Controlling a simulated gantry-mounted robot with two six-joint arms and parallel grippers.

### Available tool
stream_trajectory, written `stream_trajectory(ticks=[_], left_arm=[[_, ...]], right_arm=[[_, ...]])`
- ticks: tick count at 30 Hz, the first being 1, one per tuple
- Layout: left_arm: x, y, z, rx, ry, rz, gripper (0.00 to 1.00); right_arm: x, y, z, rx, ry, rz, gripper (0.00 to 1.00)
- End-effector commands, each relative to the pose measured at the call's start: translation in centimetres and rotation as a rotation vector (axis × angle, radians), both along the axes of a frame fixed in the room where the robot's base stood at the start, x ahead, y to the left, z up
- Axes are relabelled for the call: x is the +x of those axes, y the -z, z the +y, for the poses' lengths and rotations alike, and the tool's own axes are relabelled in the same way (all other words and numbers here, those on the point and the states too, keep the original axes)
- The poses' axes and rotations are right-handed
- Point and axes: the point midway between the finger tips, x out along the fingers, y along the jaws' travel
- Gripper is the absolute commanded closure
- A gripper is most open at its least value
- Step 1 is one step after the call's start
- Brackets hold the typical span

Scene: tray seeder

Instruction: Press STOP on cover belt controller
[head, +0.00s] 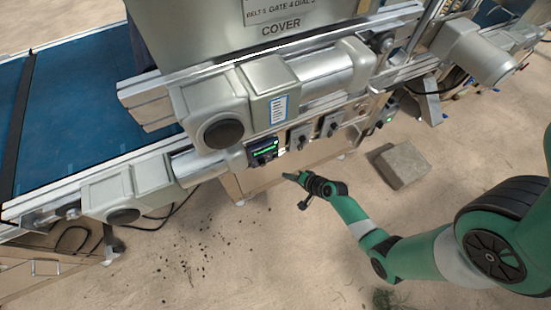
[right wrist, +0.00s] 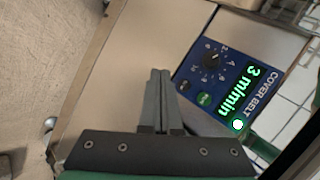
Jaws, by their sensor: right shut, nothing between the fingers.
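The cover belt controller (head: 262,150) is a dark box with a green-lit display on the machine's side below the COVER hopper. In the right wrist view its blue face (right wrist: 228,78) reads COVER BELT, with a lit 3 m/min display (right wrist: 242,88), a black dial knob (right wrist: 212,60) and a green button (right wrist: 204,99). A small dark round spot (right wrist: 185,85) lies beside the green button near my fingers; I cannot read a STOP label. My right gripper (head: 288,176) is shut and empty, apart from the controller, below and right of it. Its fingertips (right wrist: 160,72) appear left of the face. My left gripper is not in view.
Two grey control boxes (head: 300,137) sit right of the controller. A motor housing (head: 215,105) juts out above. A grey block (head: 401,164) rests on the floor at the right. The blue belt (head: 75,95) runs at the left. The floor below the gripper is open.

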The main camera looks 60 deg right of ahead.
Motion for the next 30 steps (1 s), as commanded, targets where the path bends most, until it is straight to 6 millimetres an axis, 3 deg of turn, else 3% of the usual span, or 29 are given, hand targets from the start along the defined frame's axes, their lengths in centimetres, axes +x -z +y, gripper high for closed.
stream_trajectory(ticks=[12, 30], left_arm=[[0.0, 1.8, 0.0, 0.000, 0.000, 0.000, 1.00], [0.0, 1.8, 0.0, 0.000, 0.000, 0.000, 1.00]], right_arm=[[4.0, 0.1, -3.3, 0.000, 0.000, -0.001, 1.00], [4.4, 0.0, -3.6, 0.000, 0.000, 0.000, 1.00]])
